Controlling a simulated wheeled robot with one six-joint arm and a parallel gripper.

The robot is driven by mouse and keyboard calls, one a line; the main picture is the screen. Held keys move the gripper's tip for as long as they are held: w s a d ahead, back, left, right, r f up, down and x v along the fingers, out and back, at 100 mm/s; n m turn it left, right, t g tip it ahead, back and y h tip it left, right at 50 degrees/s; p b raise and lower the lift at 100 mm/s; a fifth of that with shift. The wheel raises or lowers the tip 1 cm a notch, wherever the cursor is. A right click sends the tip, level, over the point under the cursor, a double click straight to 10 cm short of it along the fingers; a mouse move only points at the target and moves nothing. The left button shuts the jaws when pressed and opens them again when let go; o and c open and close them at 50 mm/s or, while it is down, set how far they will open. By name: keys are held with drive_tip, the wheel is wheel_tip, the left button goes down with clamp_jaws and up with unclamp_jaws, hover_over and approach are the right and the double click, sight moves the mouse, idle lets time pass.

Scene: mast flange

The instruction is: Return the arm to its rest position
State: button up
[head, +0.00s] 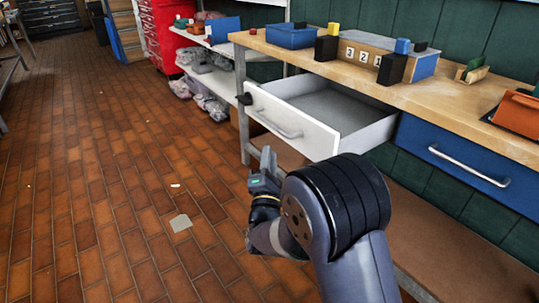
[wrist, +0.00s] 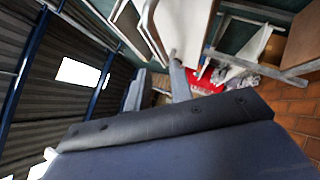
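My arm (head: 345,205) reaches forward from the bottom of the head view, bent low in front of the workbench. My gripper (head: 267,160) is in front of and below the open white drawer (head: 292,122). In the wrist view, the two fingers of my gripper (wrist: 159,86) stand apart with nothing seen between them. The gripper is partly hidden by my arm in the head view.
The wooden workbench (head: 440,98) carries a blue bin (head: 292,37), black blocks and a numbered box. The white drawer sticks out, its visible inside empty. A blue drawer (head: 455,165) is shut at right. Shelves and a red cabinet stand behind. The brick floor at left is mostly clear.

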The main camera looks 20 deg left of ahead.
sight(272, 125)
drive_tip(key=shift+w, duration=0.1)
drive_tip(key=b+x, duration=0.2)
drive_tip(key=x, duration=0.9)
